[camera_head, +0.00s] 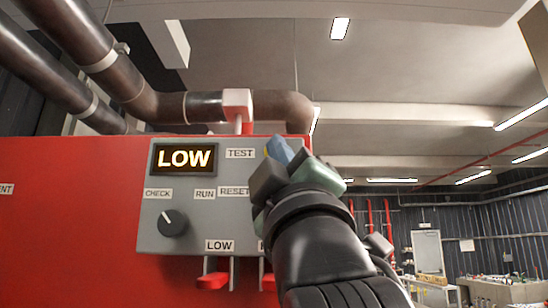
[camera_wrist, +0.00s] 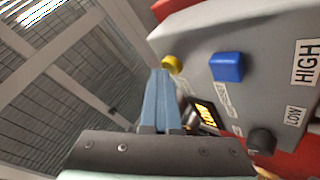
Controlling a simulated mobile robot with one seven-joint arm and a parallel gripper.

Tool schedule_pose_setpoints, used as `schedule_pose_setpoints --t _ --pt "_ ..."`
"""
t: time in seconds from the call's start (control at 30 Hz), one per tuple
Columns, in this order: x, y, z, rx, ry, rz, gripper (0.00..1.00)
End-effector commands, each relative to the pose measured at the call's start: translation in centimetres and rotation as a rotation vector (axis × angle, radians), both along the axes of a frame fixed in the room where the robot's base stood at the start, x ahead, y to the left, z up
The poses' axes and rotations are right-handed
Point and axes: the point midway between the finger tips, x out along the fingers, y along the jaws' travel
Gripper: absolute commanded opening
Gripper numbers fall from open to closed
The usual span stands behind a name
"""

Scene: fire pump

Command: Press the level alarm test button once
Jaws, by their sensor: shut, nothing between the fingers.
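The grey control panel (camera_head: 190,232) is on a red cabinet, with a lit "LOW" display (camera_head: 184,158) and a "TEST" label (camera_head: 240,153). A sliver of a yellow button (camera_head: 265,153) shows right of that label; the rest is hidden behind my gripper (camera_head: 277,148). My gripper's blue fingers (camera_wrist: 160,72) are shut and empty, tips right beside the yellow button. I cannot tell whether they touch it. A blue square button (camera_wrist: 227,67) lies to its right.
A black knob (camera_head: 172,223) sits at the panel's lower left. A red lever (camera_head: 212,281) hangs under the "LOW" label (camera_head: 220,245). Brown pipes (camera_head: 120,75) run above the panel. Open room lies to the right.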

Motion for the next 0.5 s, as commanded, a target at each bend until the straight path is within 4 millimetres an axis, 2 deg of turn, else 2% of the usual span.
schedule_pose_setpoints --t 0.23,0.5 --pt "-1.3 -0.1 -0.2 0.0 0.001 -0.003 0.0" --pt "-1.5 -0.1 -0.1 0.0 0.0 -0.001 0.0"
